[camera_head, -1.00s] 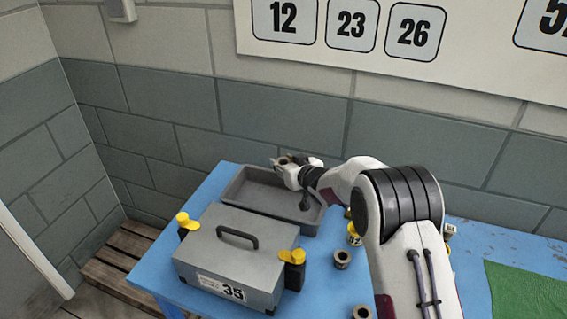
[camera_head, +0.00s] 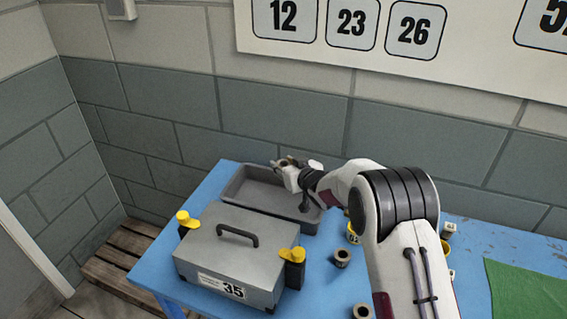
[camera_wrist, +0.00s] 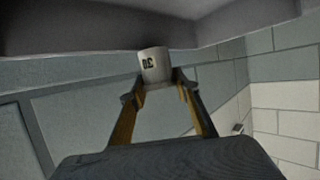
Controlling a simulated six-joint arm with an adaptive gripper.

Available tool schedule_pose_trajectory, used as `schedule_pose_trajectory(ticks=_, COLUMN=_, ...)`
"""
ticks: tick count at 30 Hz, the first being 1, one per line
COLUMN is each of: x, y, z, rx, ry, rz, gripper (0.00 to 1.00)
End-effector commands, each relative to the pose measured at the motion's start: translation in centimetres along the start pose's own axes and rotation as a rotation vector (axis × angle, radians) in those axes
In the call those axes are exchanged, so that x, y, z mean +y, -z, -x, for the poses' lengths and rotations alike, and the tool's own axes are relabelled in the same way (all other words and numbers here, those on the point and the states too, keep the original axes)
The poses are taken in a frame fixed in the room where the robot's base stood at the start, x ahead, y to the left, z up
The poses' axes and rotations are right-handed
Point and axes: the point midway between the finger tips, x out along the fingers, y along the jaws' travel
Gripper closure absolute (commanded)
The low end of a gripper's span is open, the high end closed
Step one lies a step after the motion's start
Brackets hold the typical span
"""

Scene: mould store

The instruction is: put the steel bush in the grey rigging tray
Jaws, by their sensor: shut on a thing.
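My gripper (camera_head: 288,172) is over the back edge of the grey rigging tray (camera_head: 246,203), at the tray's right half. It also shows in the wrist view (camera_wrist: 158,82), with its fingers shut on the steel bush (camera_wrist: 154,64). The bush looks pale grey there, with a dark marking on its side. In the head view the bush is small and mostly hidden by the fingers. The part of the tray floor that shows is empty. I cannot tell whether the bush touches the tray.
A grey case marked 35 (camera_head: 213,252) with yellow-topped corner pieces stands in front of the tray. Loose bushes (camera_head: 341,257) and (camera_head: 361,312) stand right of it. A yellow ringed piece (camera_head: 352,236) is beside my arm. A green mat (camera_head: 525,292) lies far right. The wall is close behind.

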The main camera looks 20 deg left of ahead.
Motion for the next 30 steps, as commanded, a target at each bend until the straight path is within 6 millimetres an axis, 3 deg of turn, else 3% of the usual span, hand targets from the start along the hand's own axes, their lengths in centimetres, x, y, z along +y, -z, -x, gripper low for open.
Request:
schedule_pose_trajectory(ticks=3, x=0.0, y=0.1, z=0.0, rx=0.003, ry=0.000, rz=0.000, gripper=0.99)
schedule_pose_trajectory(ticks=4, x=0.0, y=0.0, z=0.0, rx=0.000, ry=0.000, rz=0.000, gripper=0.64)
schedule_pose_trajectory(ticks=6, x=0.0, y=0.0, z=0.0, rx=0.001, ry=0.000, rz=0.000, gripper=0.52)
schedule_pose_trajectory(ticks=22, x=0.0, y=0.7, z=0.2, rx=0.002, ry=0.000, rz=-0.001, gripper=0.52)
schedule_pose_trajectory(ticks=30, x=0.0, y=1.2, z=1.6, rx=0.000, ry=0.000, rz=-0.002, gripper=0.52)
